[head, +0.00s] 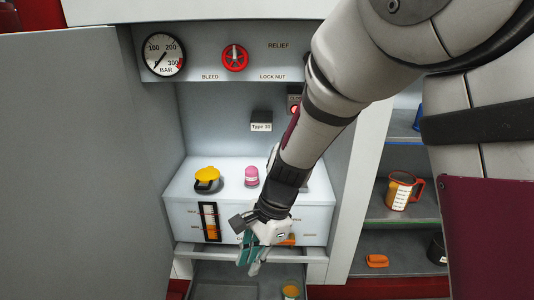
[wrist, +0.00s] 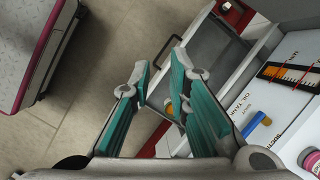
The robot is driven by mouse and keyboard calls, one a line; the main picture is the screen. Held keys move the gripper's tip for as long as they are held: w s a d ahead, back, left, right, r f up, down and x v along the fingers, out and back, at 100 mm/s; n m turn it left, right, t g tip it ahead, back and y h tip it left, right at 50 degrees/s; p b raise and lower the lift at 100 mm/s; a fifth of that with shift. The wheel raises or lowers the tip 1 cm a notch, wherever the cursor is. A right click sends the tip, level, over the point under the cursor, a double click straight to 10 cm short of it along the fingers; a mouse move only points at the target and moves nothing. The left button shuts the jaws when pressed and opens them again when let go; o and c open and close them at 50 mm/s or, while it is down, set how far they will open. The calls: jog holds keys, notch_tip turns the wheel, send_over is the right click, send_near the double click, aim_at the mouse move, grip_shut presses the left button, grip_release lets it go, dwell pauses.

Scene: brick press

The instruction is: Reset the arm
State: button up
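My gripper (head: 252,254) hangs at the end of my arm, in front of the white machine block and above the open drawer. In the wrist view its two teal-padded fingers (wrist: 160,64) stand apart with nothing between them, so it is open and empty. The open grey drawer (head: 225,290) lies below and behind the fingers and also shows in the wrist view (wrist: 205,58). A yellow-topped item (head: 291,291) is at the drawer's right; a yellow piece also shows between the fingers in the wrist view (wrist: 172,106), beyond them.
The white block (head: 185,190) carries a yellow-lidded filler (head: 207,178) and a pink knob (head: 251,176). An open door (head: 70,160) stands left. Shelves at right hold an orange jug (head: 400,190) and a small orange item (head: 376,261). Open floor (wrist: 105,60) shows in the wrist view.

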jog(key=s+d+r+n, duration=0.6)
jog(key=s+d+r, duration=0.6)
jog(key=r, duration=0.2)
jog(key=s+d+r+n+t+h, duration=0.1)
jog(key=s+d+n+h, duration=0.1)
jog(key=s+d, duration=0.4)
jog(key=s+d+r+n+h, duration=0.2)
jog(key=s+d+n, duration=0.15)
jog(key=s, duration=0.45)
notch_tip(320, 180, up, 35)
jog(key=d+t+p, duration=0.1)
jog(key=t+p, duration=0.3)
jog(key=p, duration=3)
jog(key=shift+r, duration=0.2)
